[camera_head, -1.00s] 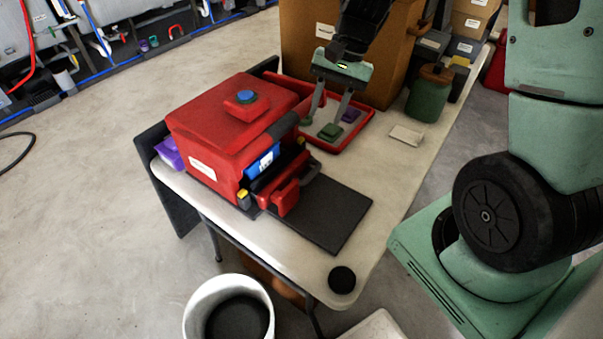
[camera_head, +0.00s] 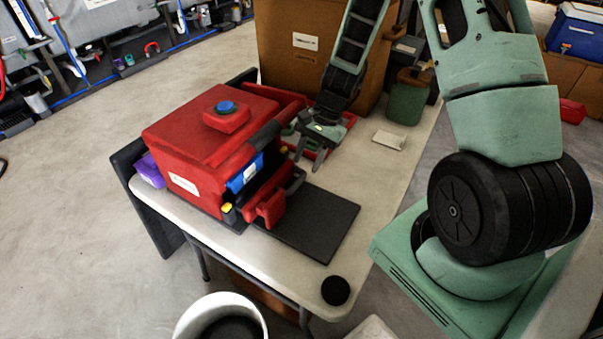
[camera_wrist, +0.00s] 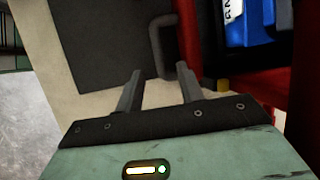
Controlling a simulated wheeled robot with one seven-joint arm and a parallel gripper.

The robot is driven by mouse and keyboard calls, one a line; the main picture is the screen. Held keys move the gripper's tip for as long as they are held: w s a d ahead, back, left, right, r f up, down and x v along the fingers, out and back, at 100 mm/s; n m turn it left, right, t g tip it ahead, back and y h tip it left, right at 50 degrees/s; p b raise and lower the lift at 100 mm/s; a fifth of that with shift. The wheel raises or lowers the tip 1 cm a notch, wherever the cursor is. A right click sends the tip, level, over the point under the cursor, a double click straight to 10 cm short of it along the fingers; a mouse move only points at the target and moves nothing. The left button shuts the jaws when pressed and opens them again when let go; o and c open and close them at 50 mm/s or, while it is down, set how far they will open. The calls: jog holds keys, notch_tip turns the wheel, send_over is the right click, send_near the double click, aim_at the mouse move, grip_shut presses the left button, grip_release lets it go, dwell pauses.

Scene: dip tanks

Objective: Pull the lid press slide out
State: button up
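The lid press (camera_head: 205,130) is a red box-shaped machine with a blue button on top, on the left part of the table. Its slide (camera_head: 265,208) is a red piece low at the front face, beside a dark plate. A grey loop handle (camera_head: 297,181) stands out from the slide; it also shows in the wrist view (camera_wrist: 156,45). My gripper (camera_head: 307,166) is open and empty, just behind and above the handle. In the wrist view my fingertips (camera_wrist: 160,70) point toward the handle's near end, with the right finger close to it. I cannot tell whether they touch.
A flat dark plate (camera_head: 315,225) lies in front of the press. A red tray (camera_head: 342,128) is partly hidden behind my gripper. A black disc (camera_head: 335,291) lies at the near table corner.

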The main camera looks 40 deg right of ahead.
aim_at(299, 179)
jog(key=x, duration=0.5)
jog(key=shift+f, duration=0.1)
grip_shut()
